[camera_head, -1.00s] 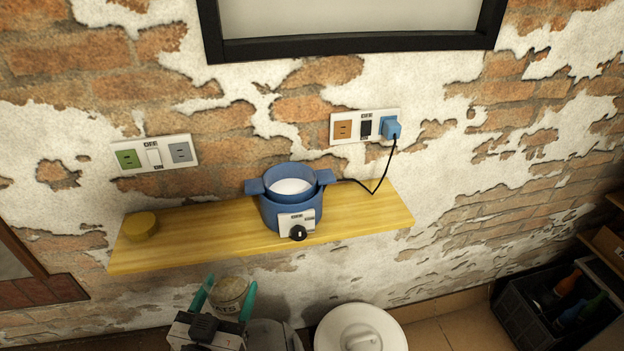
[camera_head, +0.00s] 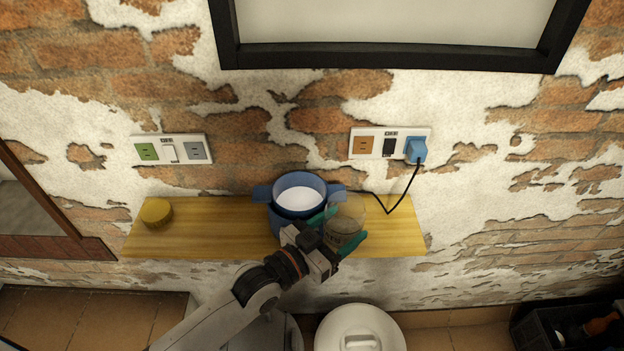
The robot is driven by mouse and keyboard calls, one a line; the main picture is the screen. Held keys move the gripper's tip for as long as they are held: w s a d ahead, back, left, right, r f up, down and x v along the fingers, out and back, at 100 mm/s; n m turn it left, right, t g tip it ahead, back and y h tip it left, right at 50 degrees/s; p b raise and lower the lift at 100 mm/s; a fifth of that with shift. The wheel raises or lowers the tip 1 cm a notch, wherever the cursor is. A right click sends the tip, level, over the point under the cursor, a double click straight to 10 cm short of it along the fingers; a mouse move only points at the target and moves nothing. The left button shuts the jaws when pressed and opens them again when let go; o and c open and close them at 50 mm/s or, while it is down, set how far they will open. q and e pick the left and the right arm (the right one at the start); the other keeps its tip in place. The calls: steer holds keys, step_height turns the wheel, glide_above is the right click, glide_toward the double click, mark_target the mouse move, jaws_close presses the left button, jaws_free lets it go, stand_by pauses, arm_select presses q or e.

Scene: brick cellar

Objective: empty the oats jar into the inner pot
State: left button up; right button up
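The blue cooker (camera_head: 289,182) stands on the wooden shelf, with the white inner pot (camera_head: 299,198) inside it. My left gripper (camera_head: 335,224), with teal fingers, is shut around the oats jar (camera_head: 345,222). The jar looks see-through with tan contents low in it. It is at the right side of the cooker, close to its rim, and looks roughly upright. I cannot tell whether it touches the cooker or the shelf. My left wrist hides the cooker's front. A yellow lid (camera_head: 156,213) lies at the shelf's left end. My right gripper is not in view.
The wooden shelf (camera_head: 215,225) is bare between yellow lid and cooker. A blue plug (camera_head: 416,150) sits in the right wall socket plate, its black cord running to the cooker. A white round lid (camera_head: 360,330) is below the shelf. A dark crate (camera_head: 540,330) stands at lower right.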

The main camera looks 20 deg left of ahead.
mark_target(328, 200)
arm_select(q)
steer(key=shift+s, duration=0.1)
steer(key=shift+a+r, duration=0.1)
steer(key=shift+r+n, duration=0.1)
steer(key=shift+n, duration=0.4)
steer(key=shift+w+a+r+n, duration=0.1)
steer(key=shift+w+a+n, duration=0.1)
steer(key=shift+n, duration=0.3)
steer(key=shift+w+a+r+n+p, duration=0.15)
steer(key=shift+a+r+n+p, duration=0.1)
steer(key=shift+r+n, duration=0.4)
steer(key=shift+w+a+r+n+p, duration=0.15)
steer(key=shift+a+r+n+p, duration=0.1)
steer(key=shift+r+n, duration=0.4)
steer(key=shift+w+a+r+n+p, duration=0.15)
steer(key=shift+a+r+n, duration=0.1)
steer(key=shift+r+n, duration=0.4)
steer(key=shift+w+a+r+n, duration=0.35)
steer(key=shift+a+r+n, duration=0.05)
steer(key=shift+n, duration=0.45)
steer(key=shift+f+n, duration=0.2)
steer(key=shift+n, duration=0.4)
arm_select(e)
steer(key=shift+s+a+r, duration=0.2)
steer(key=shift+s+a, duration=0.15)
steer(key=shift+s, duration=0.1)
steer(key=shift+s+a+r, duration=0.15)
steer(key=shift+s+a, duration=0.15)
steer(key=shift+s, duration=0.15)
